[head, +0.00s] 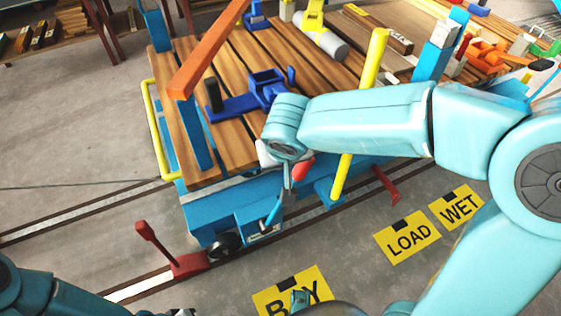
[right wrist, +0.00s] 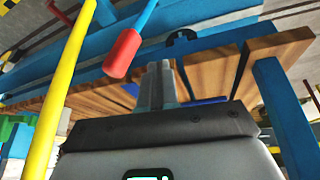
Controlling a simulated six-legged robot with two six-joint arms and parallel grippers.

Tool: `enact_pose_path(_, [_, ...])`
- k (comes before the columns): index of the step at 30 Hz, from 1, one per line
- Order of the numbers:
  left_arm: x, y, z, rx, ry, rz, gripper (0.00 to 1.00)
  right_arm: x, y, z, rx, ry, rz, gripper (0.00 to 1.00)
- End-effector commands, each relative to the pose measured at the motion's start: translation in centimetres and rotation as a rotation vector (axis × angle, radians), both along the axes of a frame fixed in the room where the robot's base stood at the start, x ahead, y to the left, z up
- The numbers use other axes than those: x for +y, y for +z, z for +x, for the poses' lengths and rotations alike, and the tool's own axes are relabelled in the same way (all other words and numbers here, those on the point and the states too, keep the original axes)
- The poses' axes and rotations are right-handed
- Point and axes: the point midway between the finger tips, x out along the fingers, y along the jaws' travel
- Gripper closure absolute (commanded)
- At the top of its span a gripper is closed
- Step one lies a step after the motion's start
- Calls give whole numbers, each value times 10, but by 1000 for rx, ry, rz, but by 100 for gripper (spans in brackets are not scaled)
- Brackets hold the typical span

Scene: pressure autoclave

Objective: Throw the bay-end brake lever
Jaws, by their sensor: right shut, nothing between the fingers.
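A lever with a red grip (head: 303,167) and a blue shaft (head: 272,212) stands tilted at the near end of the blue cart (head: 225,208). It looks like the brake lever. My right gripper (head: 287,190) hangs at this lever, partly in front of it, with its fingers pointing down. In the right wrist view the shut, empty fingers (right wrist: 157,68) are beside the red grip (right wrist: 122,53), which lies to their left with a visible gap. Whether the fingers touch the shaft cannot be told.
A yellow post (head: 362,112) rises right of my right gripper. Red floor pieces stand by the rails, one at left (head: 188,264) and one at right (head: 385,185). Blue clamps (head: 265,90) sit on the wooden deck (head: 235,140). Floor signs include LOAD (head: 408,240).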

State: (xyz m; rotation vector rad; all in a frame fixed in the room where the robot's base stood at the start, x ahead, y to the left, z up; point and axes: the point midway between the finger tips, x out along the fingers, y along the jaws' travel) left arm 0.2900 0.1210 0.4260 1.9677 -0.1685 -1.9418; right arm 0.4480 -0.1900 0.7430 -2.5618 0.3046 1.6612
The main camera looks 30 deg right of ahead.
Motion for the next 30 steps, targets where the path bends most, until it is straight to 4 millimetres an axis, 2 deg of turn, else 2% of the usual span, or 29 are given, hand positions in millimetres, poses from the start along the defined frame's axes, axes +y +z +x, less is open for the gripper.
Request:
enact_pose_path(1, [0,6,0,0,-1,0,100,0,13,-3,-4,-1,2,100])
enact_pose_path(6, [0,16,0,0,-1,0,100,1,42,-15,-4,0,1,100])
enact_pose_path(12, [0,22,0,0,-1,0,100,2,63,-25,-1,0,1,100])
enact_pose_path(30, [0,22,0,0,-1,0,100,5,66,-28,1,0,0,100])
